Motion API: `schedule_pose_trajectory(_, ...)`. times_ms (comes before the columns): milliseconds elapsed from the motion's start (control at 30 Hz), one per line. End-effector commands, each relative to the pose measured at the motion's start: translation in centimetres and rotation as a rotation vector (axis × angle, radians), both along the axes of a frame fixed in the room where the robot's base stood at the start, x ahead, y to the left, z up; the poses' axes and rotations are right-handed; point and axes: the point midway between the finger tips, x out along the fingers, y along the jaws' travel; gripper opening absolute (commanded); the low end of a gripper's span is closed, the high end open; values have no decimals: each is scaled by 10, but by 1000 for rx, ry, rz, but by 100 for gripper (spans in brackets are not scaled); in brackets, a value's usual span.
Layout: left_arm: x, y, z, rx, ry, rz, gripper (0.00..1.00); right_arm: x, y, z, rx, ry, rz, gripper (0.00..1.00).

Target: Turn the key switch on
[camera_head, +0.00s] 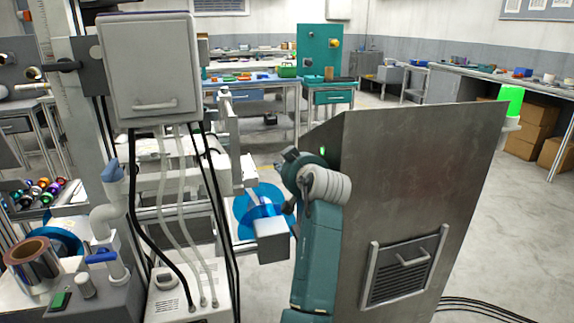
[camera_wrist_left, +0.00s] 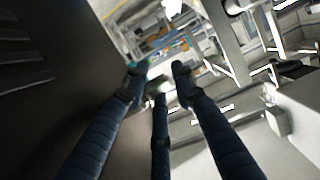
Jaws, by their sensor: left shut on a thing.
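My left arm, teal with a light ribbed wrist, reaches up along the left edge of a tall metal cabinet (camera_head: 415,185) in the head view. The cabinet's dark side (camera_wrist_left: 50,80) fills the left of that view. My right gripper is not in view.
A small green light (camera_head: 322,151) shows beside the cabinet edge, and a green lamp (camera_head: 511,101) glows behind its right corner. A machine with a grey box (camera_head: 150,68) and hanging cables stands left. A blue reel (camera_head: 257,208) is close left of my arm.

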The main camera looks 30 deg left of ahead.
Motion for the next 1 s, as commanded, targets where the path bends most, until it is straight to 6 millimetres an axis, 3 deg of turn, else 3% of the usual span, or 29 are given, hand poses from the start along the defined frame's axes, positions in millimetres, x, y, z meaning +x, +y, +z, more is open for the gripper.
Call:
schedule_pose_trajectory(100,1,-1,3,1,-5,-3,0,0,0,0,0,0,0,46)
schedule_pose_trajectory(133,1,-1,3,1,-5,-3,28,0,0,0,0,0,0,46)
schedule_pose_trajectory(200,1,-1,2,0,-4,-3,42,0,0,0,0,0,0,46)
schedule_pose_trajectory(233,1,-1,2,0,-4,-3,44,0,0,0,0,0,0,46)
schedule_pose_trajectory(567,-1,-3,1,0,-2,-2,44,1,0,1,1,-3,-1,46)
schedule_pose_trajectory(1000,-37,-50,16,-4,-2,-7,44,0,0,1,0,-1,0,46)
